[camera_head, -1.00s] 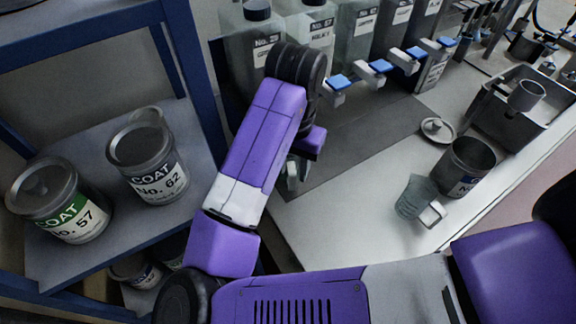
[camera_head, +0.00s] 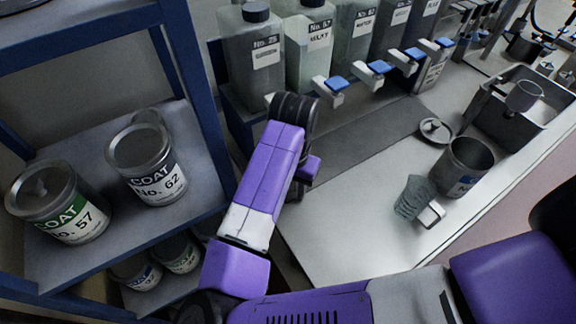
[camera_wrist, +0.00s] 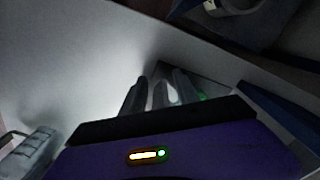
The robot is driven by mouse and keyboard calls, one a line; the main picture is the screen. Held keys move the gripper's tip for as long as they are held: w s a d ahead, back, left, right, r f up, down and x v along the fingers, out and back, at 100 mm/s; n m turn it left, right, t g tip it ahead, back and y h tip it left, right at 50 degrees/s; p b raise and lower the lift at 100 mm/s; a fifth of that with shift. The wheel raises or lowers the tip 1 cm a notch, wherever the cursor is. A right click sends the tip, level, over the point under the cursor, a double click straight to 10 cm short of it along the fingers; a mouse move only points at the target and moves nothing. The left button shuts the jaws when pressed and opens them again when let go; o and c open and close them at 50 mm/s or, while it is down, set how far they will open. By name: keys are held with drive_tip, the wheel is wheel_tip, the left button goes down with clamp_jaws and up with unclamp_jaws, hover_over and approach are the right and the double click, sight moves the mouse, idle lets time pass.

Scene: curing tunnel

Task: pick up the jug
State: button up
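The jug (camera_head: 413,197) is a small grey-green see-through vessel with a pale handle at its lower right. It stands on the light bench, beside a dark grey pot. What looks like the jug's ribbed side shows at the lower left of the wrist view (camera_wrist: 32,153), away from my fingers. My gripper (camera_wrist: 160,92) has two dark fingers set apart with a gap between them. Pale shapes show in the gap, but nothing is clearly gripped. In the head view my own arm hides the fingers; the wrist is well left of the jug.
The dark grey pot (camera_head: 465,166) stands close right of the jug, with a round lid (camera_head: 435,131) behind. Labelled bottles (camera_head: 253,50) with blue-handled taps line the back. A metal basin (camera_head: 515,110) is farther right. A blue-framed shelf (camera_head: 195,90) with paint cans borders the left.

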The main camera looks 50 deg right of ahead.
clamp_jaws()
idle(1.3)
